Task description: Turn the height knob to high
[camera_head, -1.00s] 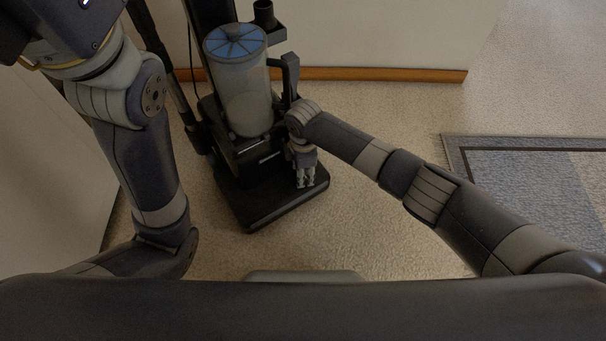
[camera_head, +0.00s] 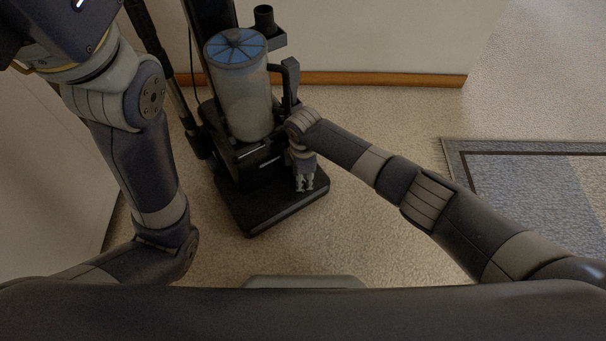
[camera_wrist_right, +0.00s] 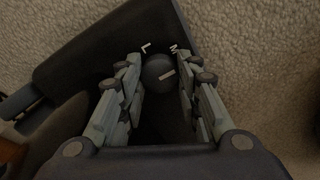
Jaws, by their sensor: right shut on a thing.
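The height knob (camera_wrist_right: 158,70) is a round dark knob on the black base of an upright vacuum cleaner (camera_head: 268,207). A short pale mark lies slantwise on the knob's face. Pale letters L and M show just beyond it in the right wrist view; no other setting letter can be made out. My right gripper (camera_wrist_right: 158,64) is shut on the knob, with one finger on each side. In the head view my right gripper (camera_head: 305,184) points down over the base's right part, hiding the knob. My left gripper is out of view.
The vacuum's clear bin with a blue top (camera_head: 236,48) stands behind the base, near the white wall and its wooden baseboard (camera_head: 370,79). A grey bordered rug (camera_head: 530,180) lies at the right. Beige carpet around the base's front is open.

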